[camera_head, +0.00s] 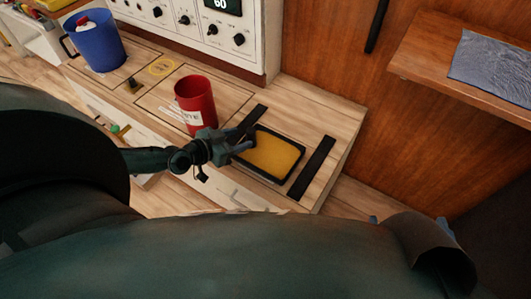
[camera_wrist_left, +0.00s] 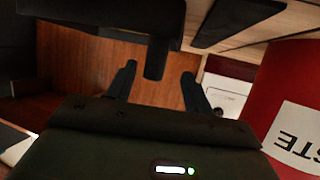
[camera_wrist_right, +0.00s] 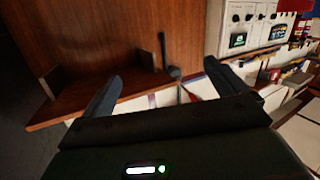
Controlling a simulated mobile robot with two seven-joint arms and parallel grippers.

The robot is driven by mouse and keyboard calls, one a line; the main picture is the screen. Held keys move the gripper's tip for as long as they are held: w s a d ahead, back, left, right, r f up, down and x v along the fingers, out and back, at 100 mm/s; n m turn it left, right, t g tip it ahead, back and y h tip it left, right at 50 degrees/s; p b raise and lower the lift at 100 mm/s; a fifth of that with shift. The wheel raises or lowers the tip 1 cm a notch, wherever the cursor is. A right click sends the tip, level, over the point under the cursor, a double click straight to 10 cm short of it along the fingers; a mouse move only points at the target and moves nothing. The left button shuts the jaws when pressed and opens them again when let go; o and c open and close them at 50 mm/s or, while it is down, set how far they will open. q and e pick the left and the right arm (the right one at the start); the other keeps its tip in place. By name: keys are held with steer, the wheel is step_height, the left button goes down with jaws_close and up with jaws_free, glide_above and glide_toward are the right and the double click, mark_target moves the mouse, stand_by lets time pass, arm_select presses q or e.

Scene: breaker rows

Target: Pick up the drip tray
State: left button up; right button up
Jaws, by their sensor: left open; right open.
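The drip tray (camera_head: 299,166), a shallow black-rimmed tray with a yellow inside, sits on the wooden counter between two black strips. My left gripper (camera_head: 249,141) is open at the tray's left side, fingers pointing toward it. In the left wrist view, a dark tab (camera_wrist_left: 157,58) stands between my open left fingers (camera_wrist_left: 158,82). It joins a dark slab along the top, probably the tray; I cannot tell whether the fingers touch it. My right gripper (camera_wrist_right: 160,85) is open and empty, facing a wooden shelf and wall.
A red waste bin (camera_head: 194,98) stands just left of my left gripper, also close in the left wrist view (camera_wrist_left: 285,85). A blue bucket (camera_head: 98,42) is farther left. A white control panel (camera_head: 205,32) stands behind. A wall shelf (camera_head: 425,55) is at the upper right.

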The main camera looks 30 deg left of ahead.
arm_select(q)
steer(key=x, duration=0.1)
steer(key=b+x, duration=0.1)
steer(key=x, duration=0.2)
steer(key=shift+w+d+f+b, duration=0.1)
steer(key=shift+w+d+b, duration=0.1)
steer(key=shift+d+b, duration=0.2)
steer(key=shift+w+d+f, duration=0.1)
steer(key=shift+w, duration=0.2)
arm_select(e)
steer(key=shift+w+a+r+n+t+y, duration=0.15)
steer(key=shift+a+n+t+y, duration=0.15)
steer(key=shift+n+t+y, duration=0.25)
arm_select(q)
jaws_close()
